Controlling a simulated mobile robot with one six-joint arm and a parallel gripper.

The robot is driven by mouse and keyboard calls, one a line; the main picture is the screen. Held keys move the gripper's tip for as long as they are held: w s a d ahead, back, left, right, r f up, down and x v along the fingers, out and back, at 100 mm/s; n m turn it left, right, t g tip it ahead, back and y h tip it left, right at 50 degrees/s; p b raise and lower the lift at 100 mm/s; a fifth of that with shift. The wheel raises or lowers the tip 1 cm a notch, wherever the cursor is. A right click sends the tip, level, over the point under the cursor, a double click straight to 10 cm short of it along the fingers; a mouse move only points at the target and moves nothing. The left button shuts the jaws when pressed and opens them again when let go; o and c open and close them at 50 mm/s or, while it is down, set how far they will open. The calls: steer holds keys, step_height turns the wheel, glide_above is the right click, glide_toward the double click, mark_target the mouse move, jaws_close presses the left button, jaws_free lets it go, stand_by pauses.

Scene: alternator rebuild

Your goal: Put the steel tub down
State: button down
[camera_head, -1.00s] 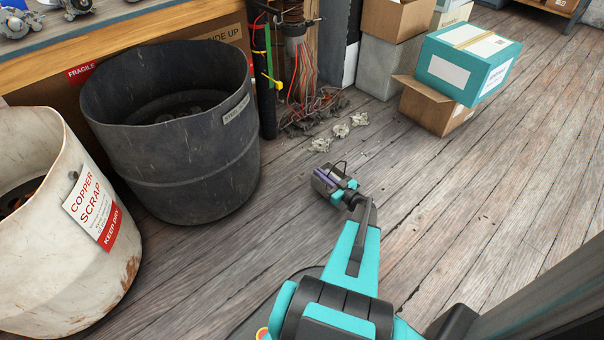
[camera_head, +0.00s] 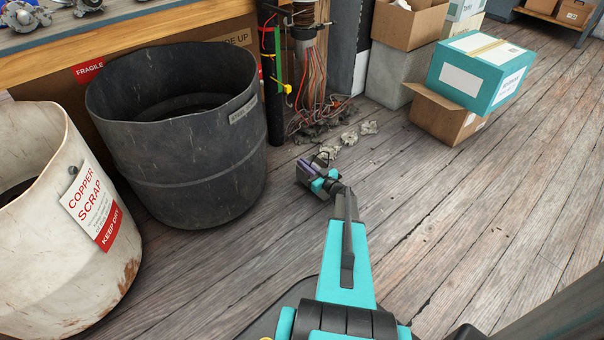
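The steel tub (camera_head: 190,170) is a large dark grey, scuffed bin with a small label near its rim. It stands upright on the wooden floor at the left, and I see no gap under it. Its inside is dark and its contents cannot be made out. My gripper (camera_head: 309,172) is low over the floor to the right of the tub, apart from it. Purple pads show at its tip, but the opening between the fingers is not clear. I see nothing held in it.
A white copper scrap tub (camera_head: 50,260) stands left of the steel tub. A workbench (camera_head: 150,38) is behind both. Loose wires (camera_head: 315,110) and pale lumps (camera_head: 349,137) lie beyond my gripper. A teal box (camera_head: 480,75) sits on an open carton (camera_head: 440,118). Floor at right is clear.

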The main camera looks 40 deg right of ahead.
steer(key=shift+w+r, duration=0.1)
steer(key=shift+w, duration=0.25)
steer(key=shift+f+b, duration=1.2)
steer(key=shift+f, duration=0.6)
steer(key=c, duration=2)
jaws_free()
steer(key=shift+f, duration=0.15)
